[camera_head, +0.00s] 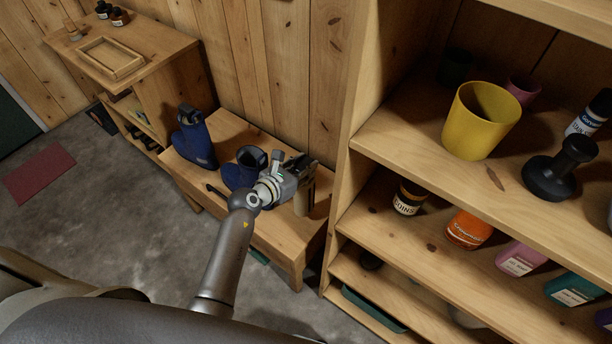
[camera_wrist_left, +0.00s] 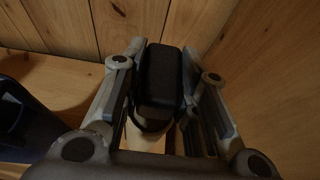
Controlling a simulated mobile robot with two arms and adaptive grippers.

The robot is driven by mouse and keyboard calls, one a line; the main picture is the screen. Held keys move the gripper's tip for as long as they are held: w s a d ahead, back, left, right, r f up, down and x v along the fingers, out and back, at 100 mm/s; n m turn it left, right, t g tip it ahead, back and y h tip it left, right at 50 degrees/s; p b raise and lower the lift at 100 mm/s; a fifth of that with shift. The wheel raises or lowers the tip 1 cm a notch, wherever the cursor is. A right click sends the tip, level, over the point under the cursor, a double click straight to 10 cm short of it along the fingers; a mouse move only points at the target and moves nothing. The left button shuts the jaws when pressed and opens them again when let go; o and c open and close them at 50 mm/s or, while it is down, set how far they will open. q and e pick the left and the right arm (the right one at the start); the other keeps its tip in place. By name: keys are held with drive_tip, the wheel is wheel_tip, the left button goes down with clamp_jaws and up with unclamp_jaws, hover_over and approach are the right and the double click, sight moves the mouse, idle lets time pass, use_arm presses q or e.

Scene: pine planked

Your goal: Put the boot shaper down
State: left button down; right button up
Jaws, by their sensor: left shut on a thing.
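The boot shaper (camera_head: 304,199) shows in the head view as a pale upright piece at the right end of the wooden bench (camera_head: 228,134), beside the tall shelf. In the left wrist view its dark block-shaped top (camera_wrist_left: 163,78) sits between the fingers, with a pale part below. My left gripper (camera_head: 303,170) is shut on the boot shaper from above, and partly hides it. I cannot tell whether the shaper's lower end touches the bench. My right gripper is in neither view.
Two blue boots, one upright (camera_head: 195,140) and one nearer the gripper (camera_head: 242,170), stand on the bench left of the shaper. A shelf (camera_head: 412,150) with a yellow cup (camera_head: 480,122) and several bottles rises close on the right. A plank wall (camera_head: 285,60) closes the back.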

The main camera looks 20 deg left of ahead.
sight(304, 189)
use_arm(q)
drive_tip(key=shift+w+d+f, duration=0.25)
drive_tip(key=shift+w+f, duration=0.2)
drive_tip(key=shift+f, duration=0.15)
wheel_tip(304, 189, down, 3)
drive_tip(key=shift+w+d+f+b, duration=0.1)
drive_tip(key=shift+d+b, duration=0.05)
drive_tip(key=shift+b, duration=0.6)
drive_tip(key=shift+f, duration=0.15)
drive_tip(key=shift+f, duration=0.1)
drive_tip(key=c, duration=1.1)
unclamp_jaws()
